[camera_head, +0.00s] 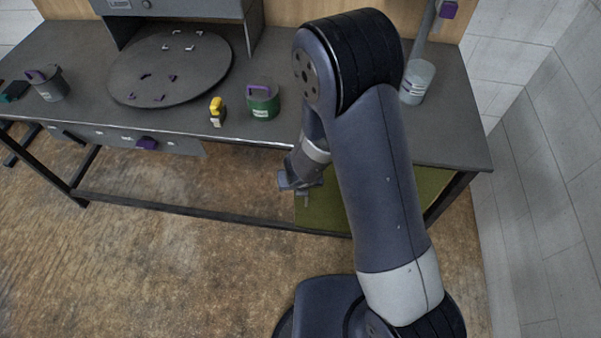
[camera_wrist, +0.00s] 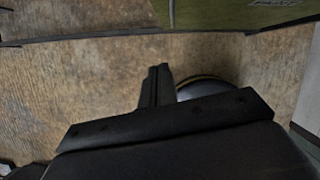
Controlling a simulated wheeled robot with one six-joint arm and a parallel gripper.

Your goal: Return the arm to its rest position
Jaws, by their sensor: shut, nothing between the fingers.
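My arm is folded on the right side of the head view. My gripper (camera_head: 302,190) hangs at the end of it, in front of the table's front edge and below the level of the tabletop. In the wrist view my gripper (camera_wrist: 157,84) shows its dark fingers together, with nothing between them. The brown floor lies behind the fingers in that view. My upper arm and forearm hide part of the table's right half.
The dark table (camera_head: 450,140) holds a round plate (camera_head: 190,75), a green container (camera_head: 263,101), a yellow-and-black item (camera_head: 217,110), a grey container (camera_head: 47,83) and a light cylinder (camera_head: 417,82). A drawer with a purple handle (camera_head: 146,143) hangs below. Open floor lies left.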

